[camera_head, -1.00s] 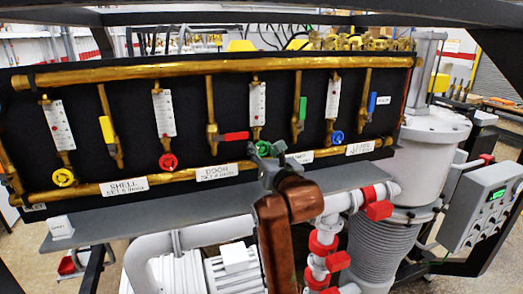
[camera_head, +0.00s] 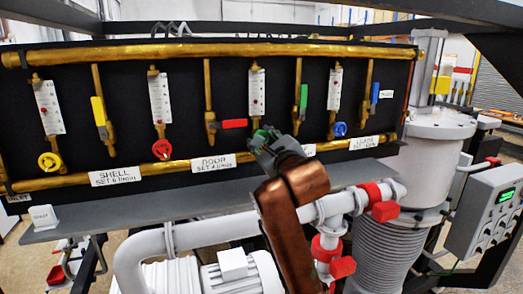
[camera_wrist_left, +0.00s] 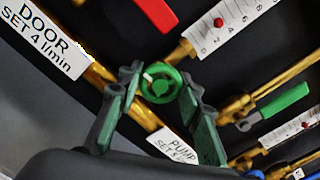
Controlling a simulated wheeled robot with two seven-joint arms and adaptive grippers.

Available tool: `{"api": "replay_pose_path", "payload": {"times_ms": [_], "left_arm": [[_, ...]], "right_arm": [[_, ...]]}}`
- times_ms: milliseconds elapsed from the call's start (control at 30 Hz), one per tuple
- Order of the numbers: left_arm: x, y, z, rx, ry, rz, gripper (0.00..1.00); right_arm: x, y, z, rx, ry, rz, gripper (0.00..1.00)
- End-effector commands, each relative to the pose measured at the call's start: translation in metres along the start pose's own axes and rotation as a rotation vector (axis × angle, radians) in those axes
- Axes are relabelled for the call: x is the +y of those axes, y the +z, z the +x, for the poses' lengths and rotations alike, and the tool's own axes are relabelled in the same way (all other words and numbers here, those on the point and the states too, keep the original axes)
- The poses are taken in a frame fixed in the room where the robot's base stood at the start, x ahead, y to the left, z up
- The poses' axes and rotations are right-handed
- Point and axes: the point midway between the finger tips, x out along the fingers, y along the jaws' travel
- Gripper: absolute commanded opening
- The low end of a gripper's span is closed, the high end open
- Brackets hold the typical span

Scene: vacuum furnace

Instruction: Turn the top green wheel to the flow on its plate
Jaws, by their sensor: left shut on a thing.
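The green wheel (camera_wrist_left: 160,84) is a small round handwheel on the black panel, beside the brass lower pipe. My left gripper (camera_wrist_left: 160,100) is shut on it, with one finger on each side in the left wrist view. In the head view the gripper (camera_head: 268,138) covers most of the wheel (camera_head: 262,133). The white flow gauge (camera_head: 257,92) above it shows a red float, also visible in the wrist view (camera_wrist_left: 225,28). The plate reading PUMP (camera_wrist_left: 173,145) is partly hidden behind a finger, so its set value cannot be read fully. My right gripper is out of view.
The plate DOOR SET 4 l/min (camera_wrist_left: 45,40) is to the left. A red lever (camera_head: 234,124) and a green lever (camera_head: 303,97) flank the gauge. Red (camera_head: 162,149), yellow (camera_head: 50,161) and blue (camera_head: 340,129) wheels share the panel. A grey shelf (camera_head: 150,205) runs below.

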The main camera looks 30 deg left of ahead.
Motion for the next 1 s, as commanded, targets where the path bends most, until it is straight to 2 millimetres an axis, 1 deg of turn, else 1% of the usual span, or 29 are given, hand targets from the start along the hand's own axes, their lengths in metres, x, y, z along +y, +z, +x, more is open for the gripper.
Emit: {"api": "replay_pose_path", "payload": {"times_ms": [33, 100, 400, 700, 1000], "left_arm": [[0.001, -0.003, -0.001, 0.001, -0.004, -0.046, 0.09], [0.001, -0.003, -0.001, 0.001, -0.003, -0.112, 0.09], [0.001, -0.002, -0.001, 0.0, -0.001, -0.363, 0.09], [0.0, 0.0, 0.0, 0.0, -0.001, -0.521, 0.09], [-0.001, 0.0, 0.0, 0.0, 0.0, -0.577, 0.09]], "right_arm": [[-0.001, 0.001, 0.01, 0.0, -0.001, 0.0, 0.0], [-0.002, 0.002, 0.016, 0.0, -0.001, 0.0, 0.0], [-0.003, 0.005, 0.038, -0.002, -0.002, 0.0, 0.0], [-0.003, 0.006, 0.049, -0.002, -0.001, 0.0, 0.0], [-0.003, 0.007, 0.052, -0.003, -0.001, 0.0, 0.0]]}}
